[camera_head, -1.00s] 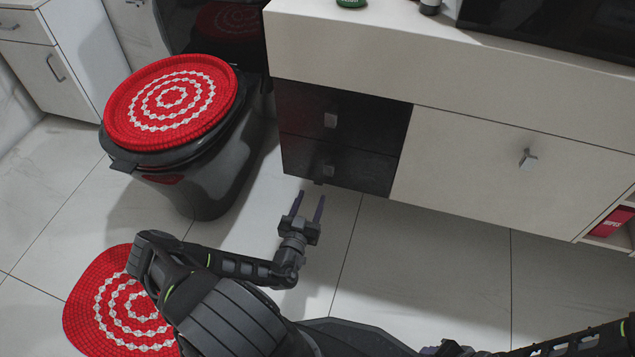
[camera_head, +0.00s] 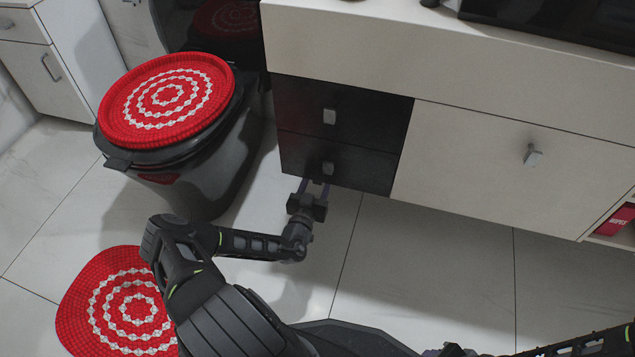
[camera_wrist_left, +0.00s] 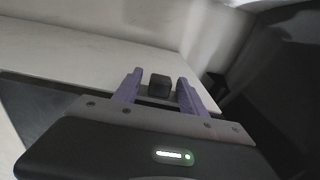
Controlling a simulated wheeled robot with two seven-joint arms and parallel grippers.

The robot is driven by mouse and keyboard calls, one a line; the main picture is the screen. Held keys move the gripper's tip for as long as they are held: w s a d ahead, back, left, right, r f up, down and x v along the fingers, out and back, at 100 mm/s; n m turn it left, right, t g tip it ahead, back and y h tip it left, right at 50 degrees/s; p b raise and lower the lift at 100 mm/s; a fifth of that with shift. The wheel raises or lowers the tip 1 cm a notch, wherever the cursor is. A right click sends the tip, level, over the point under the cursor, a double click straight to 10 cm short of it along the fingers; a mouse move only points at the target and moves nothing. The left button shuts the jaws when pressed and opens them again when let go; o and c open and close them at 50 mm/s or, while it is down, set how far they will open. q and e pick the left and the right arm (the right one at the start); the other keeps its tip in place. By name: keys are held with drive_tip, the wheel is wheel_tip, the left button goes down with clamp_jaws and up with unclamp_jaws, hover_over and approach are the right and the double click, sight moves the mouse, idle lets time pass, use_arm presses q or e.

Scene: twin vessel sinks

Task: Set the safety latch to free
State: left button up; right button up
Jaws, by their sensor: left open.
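A small dark block (camera_wrist_left: 159,85), which looks like the safety latch, sits between the two purple fingertips in the left wrist view. My left gripper (camera_head: 315,183) is open at the bottom edge of the black drawer unit (camera_head: 345,152). The fingers straddle the block with gaps at both sides. In the head view the block is hidden by the fingers and drawer edge, and I cannot read its setting. My right gripper (camera_head: 449,350) shows only partly at the bottom edge; its fingers are not clear.
A black bin (camera_head: 205,185) with a red patterned cover (camera_head: 165,100) stands left of the drawers. A red round mat (camera_head: 85,300) lies on the floor. A pale cabinet door (camera_head: 500,170) is to the right. The tiled floor below the cabinet is clear.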

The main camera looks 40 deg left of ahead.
use_arm(q)
clamp_jaws()
idle(0.5)
idle(0.9)
